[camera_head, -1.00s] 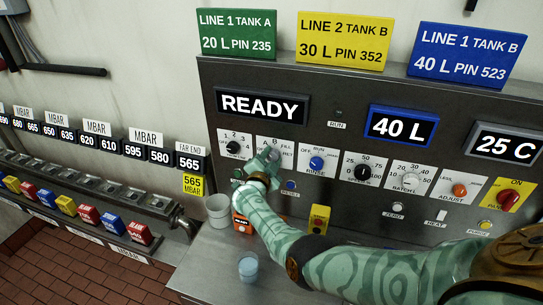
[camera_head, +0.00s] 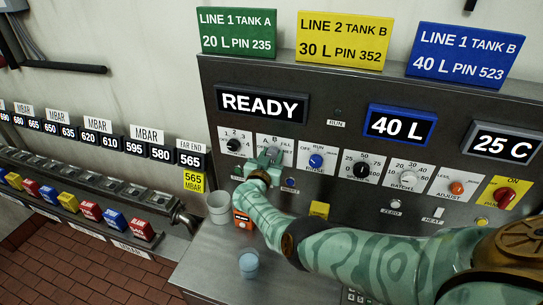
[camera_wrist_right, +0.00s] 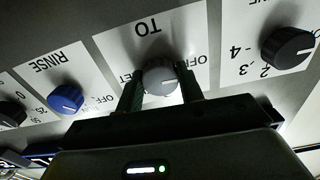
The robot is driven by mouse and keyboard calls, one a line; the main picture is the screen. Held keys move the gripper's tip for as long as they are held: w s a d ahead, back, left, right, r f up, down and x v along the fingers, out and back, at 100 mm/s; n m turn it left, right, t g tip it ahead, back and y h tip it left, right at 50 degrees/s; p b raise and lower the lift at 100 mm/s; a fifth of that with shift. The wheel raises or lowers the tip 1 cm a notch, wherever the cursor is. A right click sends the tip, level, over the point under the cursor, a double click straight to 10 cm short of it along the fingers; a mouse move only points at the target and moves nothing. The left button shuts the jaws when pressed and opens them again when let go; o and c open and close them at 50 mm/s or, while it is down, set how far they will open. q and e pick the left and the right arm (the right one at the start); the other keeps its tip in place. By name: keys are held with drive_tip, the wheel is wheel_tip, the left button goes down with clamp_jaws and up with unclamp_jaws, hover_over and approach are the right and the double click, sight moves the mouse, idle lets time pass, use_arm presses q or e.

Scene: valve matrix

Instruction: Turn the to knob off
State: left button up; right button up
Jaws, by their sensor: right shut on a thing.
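The grey TO knob (camera_wrist_right: 160,78) sits on a white label plate in the upside-down right wrist view. OFF lettering shows to its right, partly covered. My right gripper (camera_wrist_right: 160,90) has one finger on each side of the knob and is shut on it. Which way the knob's pointer faces is hard to tell. In the head view my right gripper (camera_head: 265,161) is at the second plate of the panel and hides most of the knob. My left gripper is not in view.
A black knob (camera_head: 234,145) is to the left and a blue RINSE knob (camera_head: 316,160) to the right. More knobs follow along the panel (camera_head: 300,75). A white cup (camera_head: 219,207) and a blue cup (camera_head: 249,264) stand on the ledge below.

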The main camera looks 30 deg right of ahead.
drive_tip(key=shift+f+n, duration=0.2)
drive_tip(key=shift+n, duration=0.2)
drive_tip(key=o, duration=1)
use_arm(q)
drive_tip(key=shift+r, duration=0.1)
use_arm(e)
drive_tip(key=shift+r, duration=0.1)
